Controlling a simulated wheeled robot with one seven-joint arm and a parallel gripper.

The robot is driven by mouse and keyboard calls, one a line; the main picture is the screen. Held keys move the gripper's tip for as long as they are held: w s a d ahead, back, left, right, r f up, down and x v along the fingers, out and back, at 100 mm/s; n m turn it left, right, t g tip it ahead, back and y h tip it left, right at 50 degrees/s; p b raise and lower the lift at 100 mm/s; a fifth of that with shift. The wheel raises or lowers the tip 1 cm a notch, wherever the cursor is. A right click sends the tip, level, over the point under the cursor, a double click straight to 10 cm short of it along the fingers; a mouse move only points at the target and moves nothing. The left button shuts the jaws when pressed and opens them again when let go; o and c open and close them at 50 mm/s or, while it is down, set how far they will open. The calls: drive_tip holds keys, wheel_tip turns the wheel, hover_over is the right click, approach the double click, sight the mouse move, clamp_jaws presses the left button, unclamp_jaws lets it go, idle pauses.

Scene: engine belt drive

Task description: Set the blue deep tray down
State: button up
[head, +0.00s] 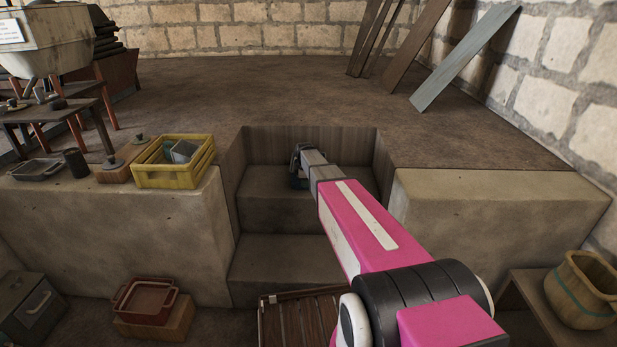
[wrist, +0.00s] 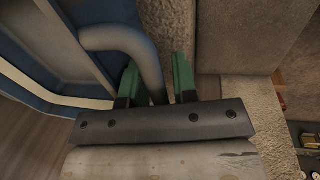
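The blue deep tray (wrist: 75,50) fills the upper left of the wrist view. Its grey bar handle (wrist: 150,68) curves out to the right and passes between the two green fingers of my gripper (wrist: 157,82). The fingers stand around the handle, and a narrow gap shows between the handle and the right finger. My arm hides the rest. I cannot tell whether the tray's base touches the step.
Stone steps (head: 285,255) lie inside the recess, with stone ledges on both sides. A yellow crate (head: 175,175) stands on the left ledge near the recess edge. A slatted wooden piece (head: 300,318) lies at the foot of the steps. The right ledge (head: 490,195) is clear.

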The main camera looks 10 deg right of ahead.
drive_tip(key=shift+f, duration=0.15)
clamp_jaws()
